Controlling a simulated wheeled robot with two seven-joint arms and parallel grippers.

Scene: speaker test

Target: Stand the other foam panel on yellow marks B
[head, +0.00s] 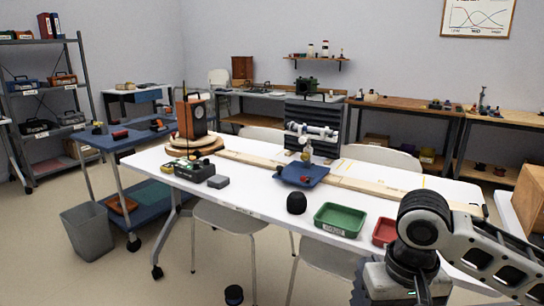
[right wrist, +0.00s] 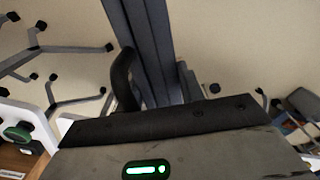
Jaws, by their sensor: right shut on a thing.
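In the right wrist view my right gripper (right wrist: 157,88) is shut on a dark grey ridged foam panel (right wrist: 150,38), which reaches away between the black fingers over the floor. In the head view my right arm comes in at the lower right; its fingertips are hidden. Yellow marks (head: 345,166) lie on the table right of that panel, with more yellow (head: 422,182) farther right. Their letters cannot be read.
On the white table (head: 258,208) are a wooden speaker on a turntable (head: 192,147), a blue tray (head: 301,174), a black dome (head: 296,203), a green tray (head: 340,219) and a red tray (head: 384,232). A long wooden board runs along it. Chairs stand around.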

